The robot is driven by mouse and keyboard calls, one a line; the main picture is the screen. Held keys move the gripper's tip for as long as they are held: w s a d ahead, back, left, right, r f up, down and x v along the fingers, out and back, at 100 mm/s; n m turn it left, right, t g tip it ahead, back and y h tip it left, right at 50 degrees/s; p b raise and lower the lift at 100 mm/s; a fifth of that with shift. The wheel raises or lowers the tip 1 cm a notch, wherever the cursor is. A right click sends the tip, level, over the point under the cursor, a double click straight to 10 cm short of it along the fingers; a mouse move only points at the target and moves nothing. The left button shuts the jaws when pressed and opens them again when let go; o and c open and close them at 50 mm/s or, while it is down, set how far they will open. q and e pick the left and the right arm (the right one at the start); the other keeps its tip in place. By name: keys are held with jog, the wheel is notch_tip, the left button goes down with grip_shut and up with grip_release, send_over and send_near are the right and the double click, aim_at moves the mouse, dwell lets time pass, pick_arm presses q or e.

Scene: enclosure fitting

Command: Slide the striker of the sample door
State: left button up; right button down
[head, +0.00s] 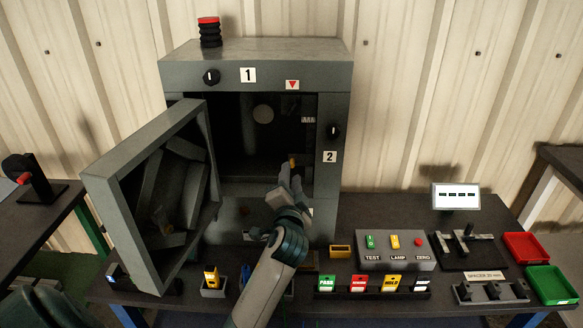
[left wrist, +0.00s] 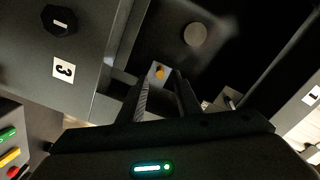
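The grey enclosure (head: 340,75) stands at the back of the bench, its door (head: 98,186) swung open to the left. My left gripper (head: 291,178) reaches into the lower right of the dark opening. A small grey block with an orange-yellow spot (left wrist: 160,72), possibly the striker, lies between its fingertips in the left wrist view. The orange spot (head: 292,161) also shows in the head view. The fingers of my left gripper (left wrist: 163,92) stand apart on either side of the block; whether they touch it is unclear. My right gripper is out of view.
Black knobs (head: 333,131) sit on the enclosure's front frame. A TEST/LAMP/ZERO button box (head: 395,262), small labelled blocks (head: 358,284), and red (head: 524,247) and green (head: 552,285) trays stand on the bench to the right. The open door is close to my left forearm's left side.

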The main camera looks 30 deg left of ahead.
pick_arm(q)
jog(key=shift+x, duration=2)
grip_shut()
